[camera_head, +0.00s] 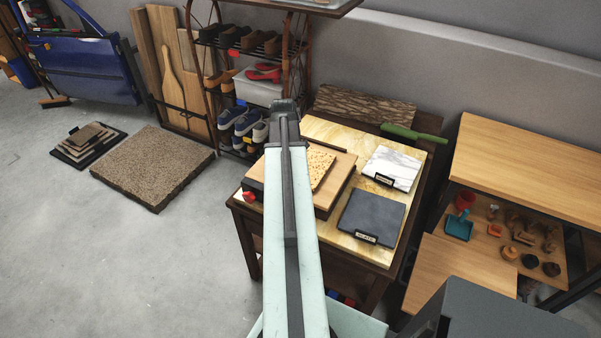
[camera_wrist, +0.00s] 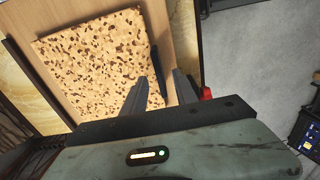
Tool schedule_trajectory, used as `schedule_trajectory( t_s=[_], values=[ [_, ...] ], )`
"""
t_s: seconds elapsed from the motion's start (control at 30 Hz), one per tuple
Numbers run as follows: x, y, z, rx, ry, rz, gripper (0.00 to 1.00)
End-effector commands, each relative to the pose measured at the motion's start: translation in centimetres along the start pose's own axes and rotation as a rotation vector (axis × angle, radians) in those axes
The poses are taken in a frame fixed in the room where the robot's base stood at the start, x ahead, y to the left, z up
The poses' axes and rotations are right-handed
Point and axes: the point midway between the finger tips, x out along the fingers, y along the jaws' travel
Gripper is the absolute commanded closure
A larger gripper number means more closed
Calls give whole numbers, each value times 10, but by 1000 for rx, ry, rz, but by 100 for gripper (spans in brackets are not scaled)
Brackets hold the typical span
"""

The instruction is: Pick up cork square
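The cork square (camera_head: 320,168), tan with dark brown flecks, lies flat on a wooden board (camera_head: 343,178) on the table. It also shows in the wrist view (camera_wrist: 92,65), with a dark label strip (camera_wrist: 157,72) along its right edge. My gripper (camera_wrist: 161,76) is open, its two grey fingers apart at the cork's lower right edge. The label strip shows between the fingertips; I cannot tell whether they touch it. In the head view my arm covers the left part of the cork and board, and the fingers are not clearly seen.
A white marble square (camera_head: 393,167) and a dark slate square (camera_head: 371,217) lie to the right on the same table. A green-handled tool (camera_head: 412,133) lies behind them. A red knob (camera_head: 249,197) sits near the front left. A shoe rack (camera_head: 250,75) stands behind; open floor is left.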

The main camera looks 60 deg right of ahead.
Motion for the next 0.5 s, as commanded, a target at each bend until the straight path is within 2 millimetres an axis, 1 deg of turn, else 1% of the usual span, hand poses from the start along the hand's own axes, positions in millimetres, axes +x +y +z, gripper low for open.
schedule_trajectory(
  t_s=[0.03,0.1,0.17,0.37,0.4,0.47,0.5],
  values=[
    [19,0,0,0,0,0,65],
    [26,0,0,0,0,0,65],
    [28,0,0,0,0,0,65],
    [24,0,0,1,0,0,65],
    [24,0,0,1,0,0,77],
    [23,0,0,1,0,0,93],
    [23,0,1,1,0,0,100]
  ],
)
